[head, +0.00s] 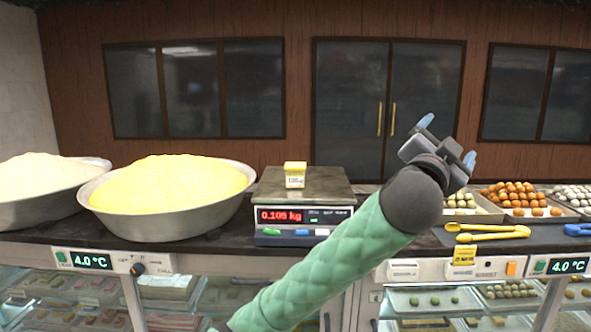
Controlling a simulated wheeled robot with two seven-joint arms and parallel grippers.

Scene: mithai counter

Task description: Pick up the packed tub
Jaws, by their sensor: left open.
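A small tub (295,175) with a yellow top and a pale label stands upright on the steel plate of the weighing scale (340,188). The scale's red display appears to read about 0.105 kg. My left gripper (447,141) is open and empty, with blue-grey fingertips spread apart. It is raised to the right of the scale, in front of the dark doors and apart from the tub. My right gripper is not in view.
A wide metal bowl of yellow grains (170,190) stands left of the scale, with a bowl of pale powder (35,180) farther left. Trays of round sweets (520,218) and yellow tongs (485,232) lie on the right of the counter. Glass display cases are below.

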